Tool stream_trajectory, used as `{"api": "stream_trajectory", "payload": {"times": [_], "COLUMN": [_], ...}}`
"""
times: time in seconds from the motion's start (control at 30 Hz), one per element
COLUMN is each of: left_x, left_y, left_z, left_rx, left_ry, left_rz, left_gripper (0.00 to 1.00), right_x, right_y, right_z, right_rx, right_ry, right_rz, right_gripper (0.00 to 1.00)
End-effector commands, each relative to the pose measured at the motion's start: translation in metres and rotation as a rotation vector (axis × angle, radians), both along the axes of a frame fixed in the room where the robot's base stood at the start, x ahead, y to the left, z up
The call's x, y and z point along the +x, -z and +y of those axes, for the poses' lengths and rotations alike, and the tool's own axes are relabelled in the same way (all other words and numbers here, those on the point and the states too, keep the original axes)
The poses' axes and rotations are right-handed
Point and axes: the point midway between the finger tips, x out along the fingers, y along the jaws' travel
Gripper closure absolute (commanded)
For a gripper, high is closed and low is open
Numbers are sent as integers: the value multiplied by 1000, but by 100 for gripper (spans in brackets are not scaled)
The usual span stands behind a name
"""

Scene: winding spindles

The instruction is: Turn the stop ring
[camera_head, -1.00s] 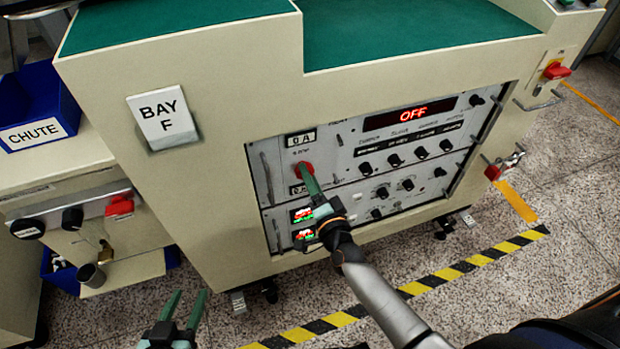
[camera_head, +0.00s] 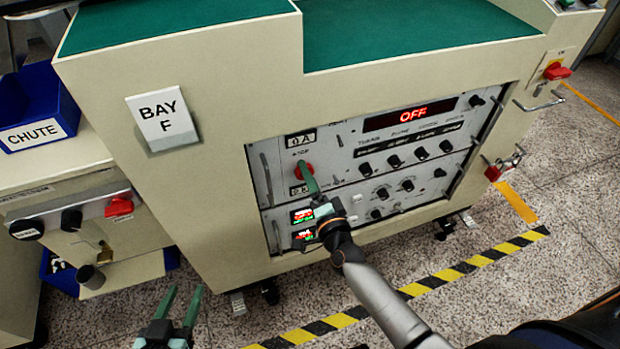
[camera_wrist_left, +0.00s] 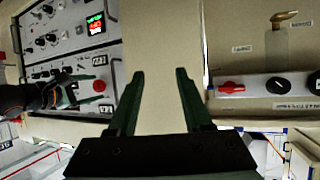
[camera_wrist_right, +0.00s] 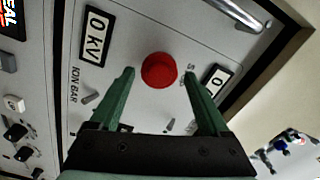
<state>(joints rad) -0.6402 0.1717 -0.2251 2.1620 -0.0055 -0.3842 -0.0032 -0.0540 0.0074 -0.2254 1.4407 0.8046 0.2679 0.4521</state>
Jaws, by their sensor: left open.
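The red round stop ring (camera_head: 297,171) sits on the grey front panel under a small "0 A" label. It shows as a red disc (camera_wrist_right: 159,70) in the right wrist view, between the fingertips. My right gripper (camera_head: 307,171) is at the ring, partly covering it in the head view. In the right wrist view its fingers (camera_wrist_right: 159,74) are open on either side of the ring, with a visible gap on both sides. My left gripper (camera_head: 180,297) is open and empty at the lower left, apart from the cabinet.
The panel has a red "OFF" display (camera_head: 413,114), several black knobs and metal handles. A "BAY F" sign (camera_head: 163,120) is on the cabinet front. A blue "CHUTE" bin (camera_head: 37,105) stands at left. A striped floor line (camera_head: 418,287) runs in front.

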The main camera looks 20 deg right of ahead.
Motion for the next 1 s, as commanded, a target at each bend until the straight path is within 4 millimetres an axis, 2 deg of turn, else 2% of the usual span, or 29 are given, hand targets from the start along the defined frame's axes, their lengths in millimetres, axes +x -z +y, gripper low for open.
{"api": "stream_trajectory", "payload": {"times": [0.3,0.47,0.53,0.77,1.0], "left_x": [0,-4,-16,-45,-47], "left_y": [0,6,25,57,58], "left_z": [0,0,-1,-3,-4], "left_rx": [1,2,3,-1,-2], "left_ry": [0,0,-1,-7,-6], "left_rz": [2,37,116,284,300], "left_gripper": [50,50,50,50,50], "right_x": [-2,-15,-27,-76,-114], "right_y": [1,1,1,1,1], "right_z": [0,0,0,-2,-4], "right_rx": [0,-1,-2,-2,-2], "right_ry": [0,-2,-1,-2,-1], "right_rz": [2,5,6,6,3], "right_gripper": [14,14,14,14,14]}}
